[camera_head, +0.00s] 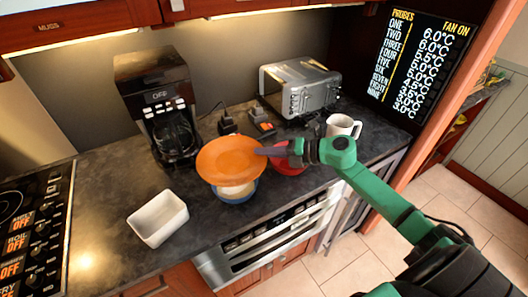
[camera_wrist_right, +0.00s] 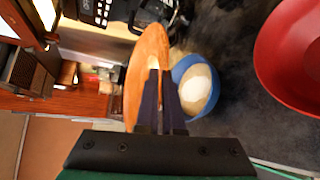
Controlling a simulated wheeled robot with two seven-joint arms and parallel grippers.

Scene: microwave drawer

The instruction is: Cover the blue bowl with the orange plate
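The orange plate (camera_head: 228,158) is held in the air by my right gripper (camera_head: 262,152), whose fingers are shut on its right edge. In the head view the plate hides the back part of the blue bowl (camera_head: 236,198), which sits on the dark counter and has pale contents. In the right wrist view the plate (camera_wrist_right: 146,65) is seen nearly edge-on between the fingers (camera_wrist_right: 161,80). The blue bowl (camera_wrist_right: 180,68) appears beside it, apart from the fingers. My left gripper is not in view.
A red bowl (camera_head: 290,160) stands right of the blue bowl, partly behind my right gripper. A white square dish (camera_head: 158,218) is at the front left. A coffee maker (camera_head: 158,105), a toaster (camera_head: 300,86) and a white mug (camera_head: 343,126) stand behind. A stovetop (camera_head: 30,230) is at far left.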

